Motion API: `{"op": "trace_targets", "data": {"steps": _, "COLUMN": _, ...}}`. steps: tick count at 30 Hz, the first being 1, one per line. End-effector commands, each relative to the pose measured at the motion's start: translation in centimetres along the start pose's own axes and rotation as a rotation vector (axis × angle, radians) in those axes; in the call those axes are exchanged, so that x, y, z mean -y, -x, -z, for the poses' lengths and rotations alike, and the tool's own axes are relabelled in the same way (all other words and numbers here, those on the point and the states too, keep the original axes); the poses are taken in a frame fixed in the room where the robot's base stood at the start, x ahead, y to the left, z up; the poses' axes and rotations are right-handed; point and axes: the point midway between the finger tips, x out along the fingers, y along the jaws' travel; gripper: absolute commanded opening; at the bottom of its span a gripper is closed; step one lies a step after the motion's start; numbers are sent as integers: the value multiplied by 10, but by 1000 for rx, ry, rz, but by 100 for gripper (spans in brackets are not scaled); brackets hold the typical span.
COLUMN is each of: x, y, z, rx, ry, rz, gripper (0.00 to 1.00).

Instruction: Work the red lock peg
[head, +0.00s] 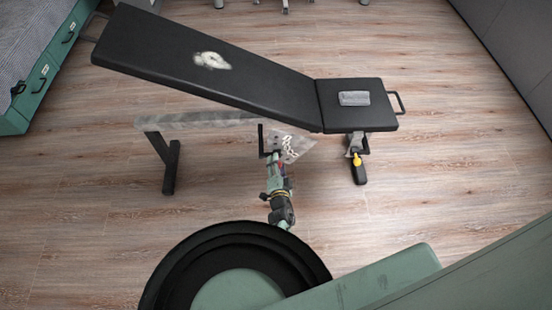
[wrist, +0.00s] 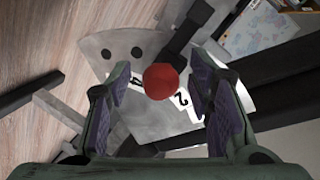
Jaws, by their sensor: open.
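The red lock peg (wrist: 160,81) shows in the wrist view as a round red knob in front of a grey metal plate (wrist: 117,50) with dark holes and printed numbers. My gripper (wrist: 162,90) is open, with one purple-padded finger on each side of the knob; I cannot tell whether either touches it. In the head view my gripper (head: 277,160) is under the black weight bench (head: 215,62), close to the numbered plate (head: 290,146) below the hinge of the back pad. The red peg is too small or hidden to make out clearly there.
The bench's back pad slopes up to the left, and its seat (head: 340,115) is at the right. A yellow-tipped knob (head: 357,160) hangs below the seat. A green drawer unit (head: 40,85) stands at the upper left. Wooden floor (head: 90,225) is clear at the left.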

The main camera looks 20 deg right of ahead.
Motion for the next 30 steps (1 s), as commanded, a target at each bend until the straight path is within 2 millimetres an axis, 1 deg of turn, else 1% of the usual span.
{"op": "trace_targets", "data": {"steps": 10, "x": -1, "y": 0, "z": 0, "rx": 0, "ry": 1, "rz": 0, "gripper": 47}}
{"op": "trace_targets", "data": {"steps": 11, "x": -1, "y": 0, "z": 0, "rx": 0, "ry": 1, "rz": 0, "gripper": 46}}
{"op": "trace_targets", "data": {"steps": 30, "x": -1, "y": 0, "z": 0, "rx": 0, "ry": 1, "rz": 0, "gripper": 3}}
